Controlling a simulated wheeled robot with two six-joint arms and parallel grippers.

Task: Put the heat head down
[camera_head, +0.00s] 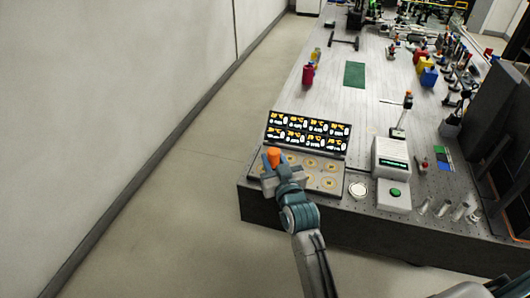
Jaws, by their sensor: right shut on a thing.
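Behind the panel stands a dark display (308,134) with yellow readouts. To the right are a white round dish (357,189), a white instrument (390,158) and several small glass vessels (442,208). A red bottle (308,75) and a green mat (354,75) are farther back.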

